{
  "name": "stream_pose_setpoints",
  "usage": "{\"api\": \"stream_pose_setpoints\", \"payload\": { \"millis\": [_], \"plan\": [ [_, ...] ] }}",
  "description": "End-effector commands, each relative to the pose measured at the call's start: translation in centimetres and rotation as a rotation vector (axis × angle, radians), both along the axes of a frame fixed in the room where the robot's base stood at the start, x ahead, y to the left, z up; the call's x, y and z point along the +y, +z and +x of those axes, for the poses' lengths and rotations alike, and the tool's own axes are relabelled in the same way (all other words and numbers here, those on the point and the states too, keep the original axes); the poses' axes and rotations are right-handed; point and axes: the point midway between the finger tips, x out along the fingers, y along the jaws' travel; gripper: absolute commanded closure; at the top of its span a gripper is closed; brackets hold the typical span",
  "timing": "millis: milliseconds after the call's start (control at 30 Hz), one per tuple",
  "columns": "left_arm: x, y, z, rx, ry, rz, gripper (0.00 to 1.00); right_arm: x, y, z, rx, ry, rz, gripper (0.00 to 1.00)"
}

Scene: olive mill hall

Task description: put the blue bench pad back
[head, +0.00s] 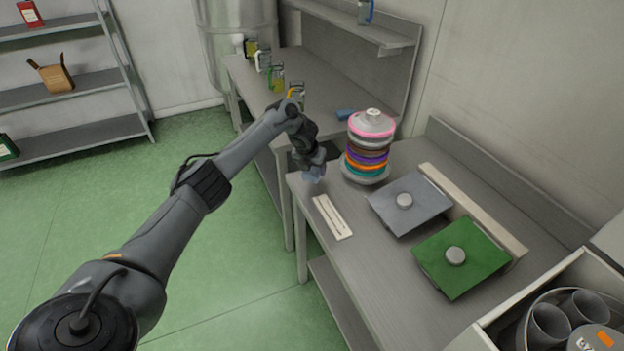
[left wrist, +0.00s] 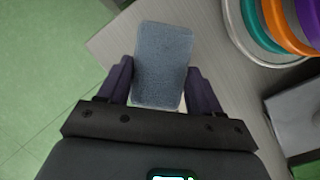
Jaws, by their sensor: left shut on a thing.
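The blue bench pad, a small grey-blue rounded rectangle, shows in the left wrist view (left wrist: 163,65) between the fingers of my left gripper (left wrist: 163,88). The gripper is shut on the pad. It is left of the stack of coloured rings and behind the white strip (head: 332,216). I cannot tell if the pad touches the bench. My right gripper is not in view.
The ring stack (head: 368,145) stands close to the gripper's right. A grey plate (head: 408,203) and a green plate (head: 462,257), each with a knob, lie farther right. A small blue item (head: 346,114) and several jars are on the rear bench (head: 300,75).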

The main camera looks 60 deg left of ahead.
Motion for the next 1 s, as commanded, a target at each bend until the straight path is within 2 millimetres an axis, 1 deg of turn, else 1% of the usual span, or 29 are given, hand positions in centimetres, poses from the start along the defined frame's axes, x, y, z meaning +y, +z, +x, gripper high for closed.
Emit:
{"api": "stream_pose_setpoints", "payload": {
  "millis": [167, 267, 400, 500, 767, 900, 933, 1000],
  "plan": [
    [0.3, -0.6, -0.1, -0.001, 0.0, -0.001, 0.68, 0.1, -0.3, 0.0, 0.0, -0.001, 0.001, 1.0],
    [0.2, -1.6, -0.1, 0.0, -0.001, -0.001, 0.68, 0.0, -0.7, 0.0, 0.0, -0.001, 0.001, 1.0],
    [0.2, -3.5, -0.1, 0.0, 0.0, -0.001, 0.68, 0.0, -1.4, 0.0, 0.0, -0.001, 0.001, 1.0],
    [0.2, -4.2, -0.1, -0.001, -0.001, -0.001, 0.68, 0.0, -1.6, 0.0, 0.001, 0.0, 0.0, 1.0],
    [0.2, -4.1, -0.1, -0.001, 0.0, 0.0, 0.68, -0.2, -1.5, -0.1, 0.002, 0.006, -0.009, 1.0],
    [0.2, -4.5, -0.1, -0.001, 0.0, -0.001, 0.68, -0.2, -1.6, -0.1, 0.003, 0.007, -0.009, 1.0],
    [0.2, -4.5, -0.1, -0.001, 0.0, -0.001, 0.34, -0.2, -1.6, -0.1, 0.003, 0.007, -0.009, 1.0],
    [0.2, -4.5, -0.1, -0.001, 0.0, -0.001, 0.23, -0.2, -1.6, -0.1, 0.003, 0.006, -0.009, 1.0]
  ]
}}
